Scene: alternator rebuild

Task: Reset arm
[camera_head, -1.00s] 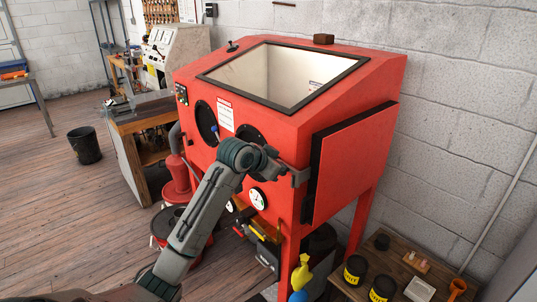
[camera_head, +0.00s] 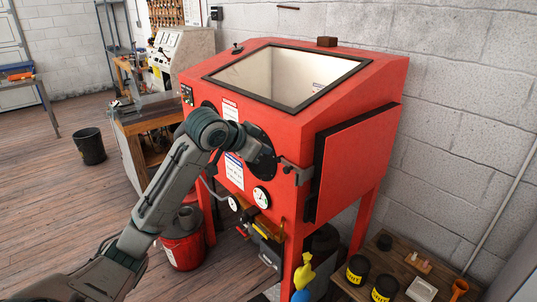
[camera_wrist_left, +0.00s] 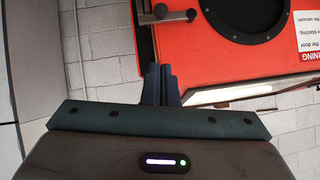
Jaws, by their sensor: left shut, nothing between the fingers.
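My left arm (camera_head: 165,190) comes in from the lower left and bends in front of the red blasting cabinet (camera_head: 400,80). Its elbow and forearm cover part of the cabinet front. The fingers of my left gripper are hard to make out in the head view. In the left wrist view my left gripper (camera_wrist_left: 161,78) has its two dark fingers together, with nothing between them. The cabinet's red front and a round dark port (camera_wrist_left: 240,15) show beyond the fingers there. My right gripper is not in view.
A side door (camera_head: 355,160) with a black edge is on the cabinet's right. A metal latch (camera_head: 298,170) sticks out by it. A low wooden table (camera_head: 400,270) with black jars stands at lower right. A black bin (camera_head: 89,146) stands on open floor at left.

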